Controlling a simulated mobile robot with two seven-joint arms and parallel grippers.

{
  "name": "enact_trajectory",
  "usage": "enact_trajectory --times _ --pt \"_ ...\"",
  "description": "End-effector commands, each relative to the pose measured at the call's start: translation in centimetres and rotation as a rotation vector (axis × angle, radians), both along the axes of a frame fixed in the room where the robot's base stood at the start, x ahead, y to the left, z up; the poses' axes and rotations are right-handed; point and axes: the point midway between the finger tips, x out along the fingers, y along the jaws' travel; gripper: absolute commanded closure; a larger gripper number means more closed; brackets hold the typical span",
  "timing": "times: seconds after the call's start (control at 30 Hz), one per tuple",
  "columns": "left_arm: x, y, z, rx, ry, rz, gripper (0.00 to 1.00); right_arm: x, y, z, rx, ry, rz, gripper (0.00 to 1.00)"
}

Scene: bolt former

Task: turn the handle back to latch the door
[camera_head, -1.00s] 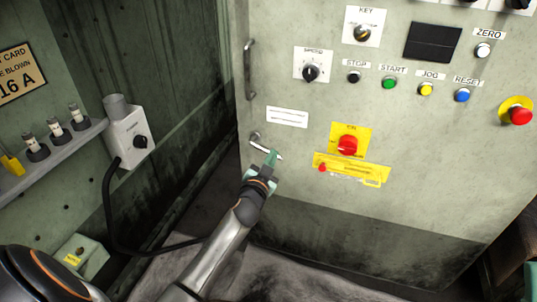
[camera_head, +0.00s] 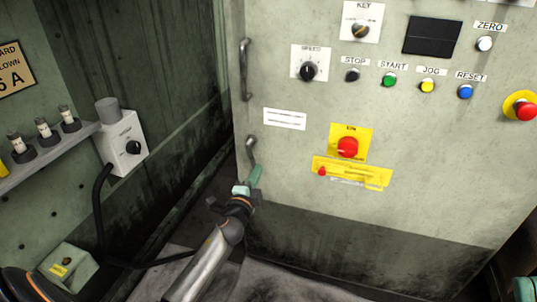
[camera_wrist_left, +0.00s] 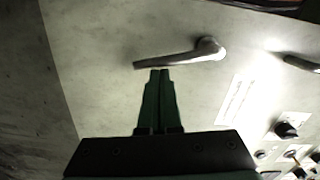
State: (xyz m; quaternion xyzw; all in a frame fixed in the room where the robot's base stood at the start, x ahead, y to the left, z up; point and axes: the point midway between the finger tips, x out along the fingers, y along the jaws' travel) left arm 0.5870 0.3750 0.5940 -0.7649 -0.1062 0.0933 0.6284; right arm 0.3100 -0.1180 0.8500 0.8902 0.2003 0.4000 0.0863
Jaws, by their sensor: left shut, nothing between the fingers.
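The metal lever handle (camera_head: 251,150) sits near the left edge of the grey-green cabinet door (camera_head: 300,215), below a white label. Its arm hangs nearly straight down from its pivot. My left gripper (camera_head: 257,168) is shut and empty, with its green fingertips at the lower end of the handle. In the left wrist view the handle (camera_wrist_left: 185,58) lies across the picture just past the closed fingertips (camera_wrist_left: 160,73), close to its free end. I cannot tell whether they touch.
A vertical grab bar (camera_head: 245,70) is above the handle. A red stop button (camera_head: 347,147) and a yellow hasp plate (camera_head: 350,173) are to the right. A grey switch box (camera_head: 122,140) with a black cable stands on the left wall.

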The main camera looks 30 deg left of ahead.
Motion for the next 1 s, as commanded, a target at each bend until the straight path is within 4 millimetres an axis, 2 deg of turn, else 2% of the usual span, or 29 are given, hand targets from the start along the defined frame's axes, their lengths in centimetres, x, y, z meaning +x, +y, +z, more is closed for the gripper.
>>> enact_trajectory --times 0.4,1.0 --pt "-0.4 1.5 -0.7 0.209 0.051 0.000 1.00 0.1 0.0 -0.8 0.001 0.002 -0.005 1.00" --pt "-0.4 1.7 -0.7 0.243 0.059 0.000 1.00 0.1 0.1 -1.0 0.000 0.004 -0.005 1.00"
